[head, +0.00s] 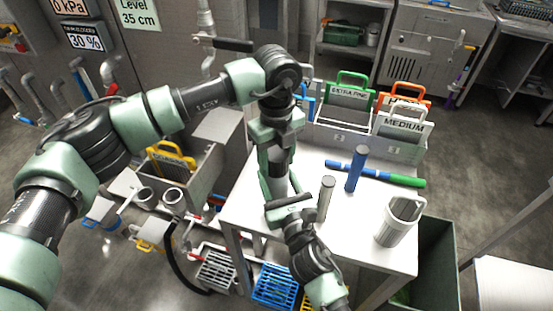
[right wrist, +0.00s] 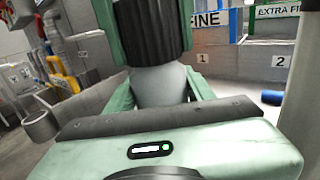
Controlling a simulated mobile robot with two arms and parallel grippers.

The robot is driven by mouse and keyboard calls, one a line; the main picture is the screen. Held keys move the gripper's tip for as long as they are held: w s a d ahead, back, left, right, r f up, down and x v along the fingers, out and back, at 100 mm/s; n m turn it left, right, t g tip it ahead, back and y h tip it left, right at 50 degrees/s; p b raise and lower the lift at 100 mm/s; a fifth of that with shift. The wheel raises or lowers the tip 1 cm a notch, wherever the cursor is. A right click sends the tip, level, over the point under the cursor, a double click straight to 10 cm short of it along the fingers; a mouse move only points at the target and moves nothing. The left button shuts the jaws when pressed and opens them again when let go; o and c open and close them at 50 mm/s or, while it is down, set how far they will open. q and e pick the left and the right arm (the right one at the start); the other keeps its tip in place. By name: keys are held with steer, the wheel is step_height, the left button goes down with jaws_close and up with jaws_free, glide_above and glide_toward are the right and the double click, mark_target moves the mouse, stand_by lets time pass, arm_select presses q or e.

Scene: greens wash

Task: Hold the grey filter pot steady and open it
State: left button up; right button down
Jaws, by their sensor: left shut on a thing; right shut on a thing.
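The grey filter pot (right wrist: 160,86) is upright between my two grippers, by the left edge of the white table in the head view. Its grey body shows between the green fingers of my right gripper (head: 281,185), which is shut on it. A black ribbed lid (right wrist: 152,32) sits on top of the body. My left gripper (head: 277,148) comes from above and is shut on this upper part, its green fingers on both sides. In the head view the grippers hide much of the pot. I cannot tell whether the lid is loose.
On the white table (head: 345,232) stand a grey cylinder (head: 326,198), a blue cylinder (head: 356,168) and an open whitish pot (head: 398,222). A blue-green rod (head: 400,180) lies behind. Labelled bins (head: 340,138) line the back. A yellow-handled bin (head: 172,158) is at left.

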mark_target(276, 153)
arm_select(q)
steer(key=n, duration=0.3)
steer(key=shift+w+n, duration=0.1)
steer(key=shift+n, duration=0.2)
steer(key=shift+r, duration=0.1)
steer(key=shift+r, duration=1)
steer(key=shift+r, duration=2.05)
arm_select(e)
steer(key=shift+c, duration=2.3)
jaws_free()
steer(key=shift+s, duration=0.1)
